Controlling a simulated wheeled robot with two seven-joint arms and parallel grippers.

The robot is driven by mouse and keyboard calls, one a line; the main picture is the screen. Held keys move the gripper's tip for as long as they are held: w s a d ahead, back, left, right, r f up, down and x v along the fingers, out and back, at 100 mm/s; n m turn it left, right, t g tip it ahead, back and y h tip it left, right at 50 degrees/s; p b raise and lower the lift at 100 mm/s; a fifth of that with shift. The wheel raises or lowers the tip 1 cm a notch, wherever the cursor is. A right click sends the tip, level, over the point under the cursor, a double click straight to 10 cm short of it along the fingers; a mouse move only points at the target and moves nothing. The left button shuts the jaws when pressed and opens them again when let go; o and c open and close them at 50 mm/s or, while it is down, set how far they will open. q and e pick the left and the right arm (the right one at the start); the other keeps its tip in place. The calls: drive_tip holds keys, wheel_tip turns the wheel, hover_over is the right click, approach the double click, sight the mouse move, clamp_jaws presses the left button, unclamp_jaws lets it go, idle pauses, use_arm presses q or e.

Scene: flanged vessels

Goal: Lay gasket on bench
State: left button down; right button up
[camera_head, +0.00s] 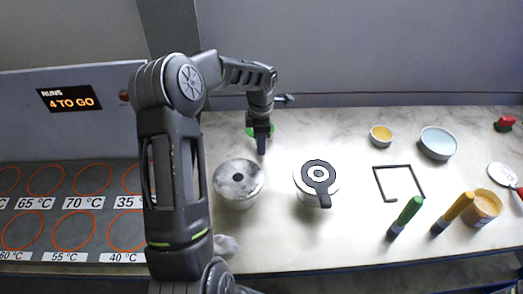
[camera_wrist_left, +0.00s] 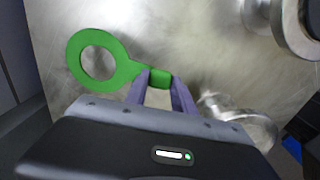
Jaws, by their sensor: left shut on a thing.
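The green gasket (camera_wrist_left: 97,60), a flat ring with a tab, shows in the left wrist view. My left gripper (camera_wrist_left: 162,78) is shut on its tab, and the ring sticks out to the left over the bench (camera_wrist_left: 185,35). In the head view the gasket (camera_head: 273,130) is partly hidden behind my left gripper (camera_head: 262,148), at the back of the bench (camera_head: 345,125) behind the two vessels. I cannot tell whether the gasket touches the bench. My right gripper is not in view.
A flanged vessel (camera_head: 238,197) stands left, partly beside my arm. Another vessel (camera_head: 304,194) bears a black gasket (camera_head: 318,174). A black open frame (camera_head: 398,167), yellow bowl (camera_head: 381,136), pale blue bowl (camera_head: 438,143) and colored-handled tools lie right. The bench's back middle is clear.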

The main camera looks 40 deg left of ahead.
use_arm(q)
drive_tip(key=shift+f, duration=1.9)
drive_tip(key=shift+f+b, duration=0.15)
drive_tip(key=shift+b, duration=0.15)
drive_tip(key=c, duration=1.1)
unclamp_jaws()
drive_tip(key=shift+o, duration=0.2)
drive_tip(key=shift+r+p, duration=0.3)
drive_tip(key=shift+p, duration=0.1)
drive_tip(key=shift+r+b, duration=0.3)
wheel_tip(320, 180, up, 11)
drive_tip(key=shift+r+b, duration=0.15)
drive_tip(key=shift+b, duration=1)
